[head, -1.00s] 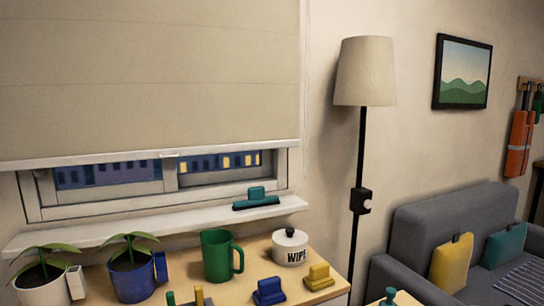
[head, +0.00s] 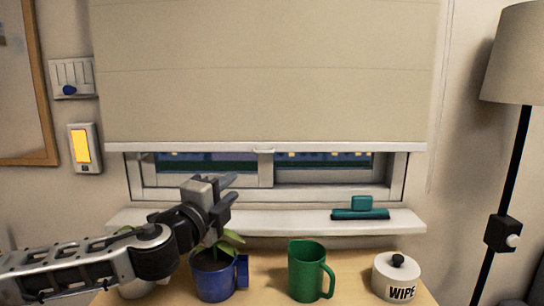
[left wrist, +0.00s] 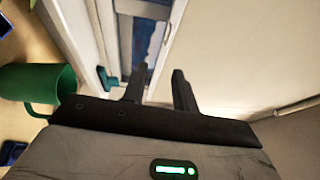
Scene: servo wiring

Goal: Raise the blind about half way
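The beige blind (head: 265,70) hangs down over most of the window in the head view. Its pale bottom bar (head: 200,147) has a small tab (head: 263,150) at the middle, and a low strip of window shows beneath it. My left gripper (head: 232,188) is in front of the window, below and left of the tab, apart from the bar. Its two fingers stand apart with nothing between them. In the left wrist view the open fingers (left wrist: 158,82) point toward the window, with a pale surface, apparently the blind, at right. My right gripper is not in view.
A sill (head: 290,222) holds a teal squeegee-like tool (head: 360,213). Below are a blue plant pot (head: 214,280) close under my left gripper, a green mug (head: 306,272) and a white WIPE pot (head: 396,280). A lamp (head: 515,55) stands right; wall controls (head: 84,148) are left.

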